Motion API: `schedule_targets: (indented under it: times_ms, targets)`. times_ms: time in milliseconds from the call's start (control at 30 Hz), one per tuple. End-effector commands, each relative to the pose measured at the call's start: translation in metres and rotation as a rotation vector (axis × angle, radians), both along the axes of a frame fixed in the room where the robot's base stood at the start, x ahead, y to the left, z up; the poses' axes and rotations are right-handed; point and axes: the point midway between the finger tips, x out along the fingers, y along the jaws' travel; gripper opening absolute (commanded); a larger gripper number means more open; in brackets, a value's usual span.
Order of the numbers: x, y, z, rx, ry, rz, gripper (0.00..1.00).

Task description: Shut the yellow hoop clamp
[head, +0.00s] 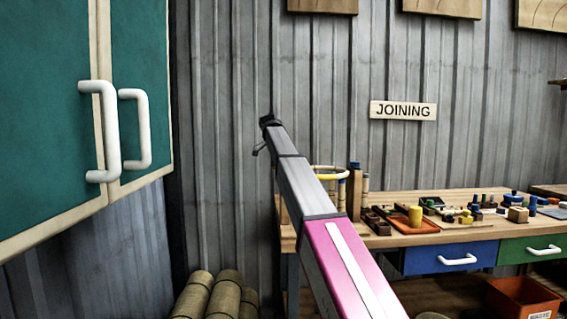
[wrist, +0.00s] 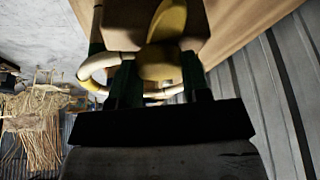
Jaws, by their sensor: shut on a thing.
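The yellow hoop clamp (wrist: 163,52) fills the middle of the wrist view as a rounded yellow piece. My gripper (wrist: 157,70) is shut on it, with one dark finger on each side. A pale curved hoop with yellow patches (wrist: 97,68) passes by the fingers and shows on both sides of them. In the head view the yellow hoop (head: 335,177) shows at the bench's left end, partly hidden by my arm. My gripper's fingers cannot be made out there. Whether the clamp is open or closed cannot be told.
The wooden bench (head: 405,238) carries an orange tray (head: 398,223) and several small parts. Upright posts (head: 355,190) stand beside the hoop. A teal cabinet (head: 45,110) hangs at the left, with rolled bundles (head: 225,292) below. The corrugated wall (head: 225,130) closes the back.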

Motion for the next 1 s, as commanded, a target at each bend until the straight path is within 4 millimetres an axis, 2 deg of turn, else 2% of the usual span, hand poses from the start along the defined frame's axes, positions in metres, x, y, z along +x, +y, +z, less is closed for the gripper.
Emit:
schedule_targets:
  times_ms: [300, 333, 400, 767, 1000]
  targets:
    - [0.001, 0.000, 0.001, 0.001, -0.002, -0.002, 0.20]
    - [0.001, 0.000, 0.001, 0.001, -0.002, -0.002, 0.53]
    - [0.000, 0.000, 0.001, 0.001, -0.002, -0.002, 0.69]
    - [0.000, 0.001, 0.003, 0.001, -0.002, -0.001, 0.69]
    - [-0.003, 0.009, 0.025, 0.000, -0.001, -0.001, 0.69]
